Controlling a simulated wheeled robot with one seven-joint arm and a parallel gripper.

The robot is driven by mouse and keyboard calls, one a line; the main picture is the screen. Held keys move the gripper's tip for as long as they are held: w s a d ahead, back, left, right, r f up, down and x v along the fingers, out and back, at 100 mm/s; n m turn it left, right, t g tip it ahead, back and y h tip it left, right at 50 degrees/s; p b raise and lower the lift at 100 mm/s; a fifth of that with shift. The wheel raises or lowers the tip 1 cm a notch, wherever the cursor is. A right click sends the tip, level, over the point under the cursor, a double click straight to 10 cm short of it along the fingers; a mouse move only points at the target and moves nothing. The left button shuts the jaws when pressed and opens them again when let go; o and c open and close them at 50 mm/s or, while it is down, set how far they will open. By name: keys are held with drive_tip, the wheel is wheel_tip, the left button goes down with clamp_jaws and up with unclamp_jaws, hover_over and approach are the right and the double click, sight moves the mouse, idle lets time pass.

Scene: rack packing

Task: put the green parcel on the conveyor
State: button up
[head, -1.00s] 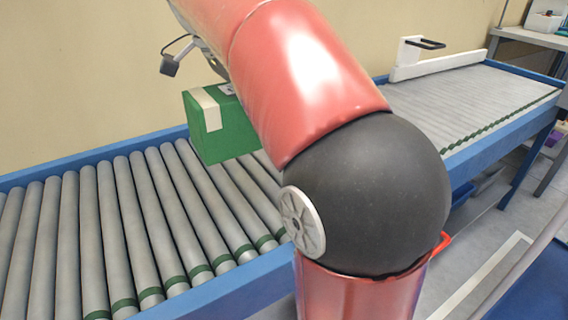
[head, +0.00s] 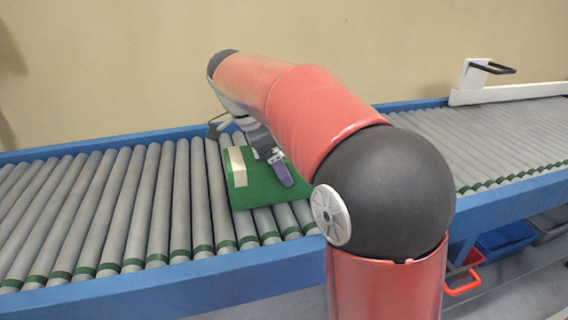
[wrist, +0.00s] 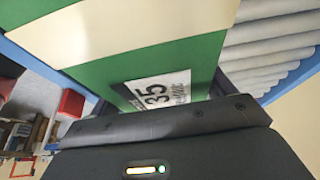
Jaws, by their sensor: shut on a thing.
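The green parcel (head: 258,190) with a cream tape strip is low over the grey rollers of the conveyor (head: 150,195), near its middle in the head view. I cannot tell whether its underside touches the rollers. My gripper (head: 277,170) is shut on the parcel, with one purple-grey finger showing against its side. In the wrist view the parcel (wrist: 205,55) fills the upper middle, with its tape and a white label reading 35. The fingertips are hidden there. The conveyor rollers (wrist: 262,45) show beside it at the right.
A blue rail (head: 190,275) runs along the conveyor's near edge. A white barrier with a black handle (head: 480,85) stands on the right section. Blue and red bins (head: 500,240) sit below at the right. The rollers to the left are bare.

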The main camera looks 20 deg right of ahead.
drive_tip(key=o, duration=1.3)
drive_tip(key=p+v, duration=0.1)
drive_tip(key=v, duration=1.1)
drive_tip(key=shift+a+r, duration=0.1)
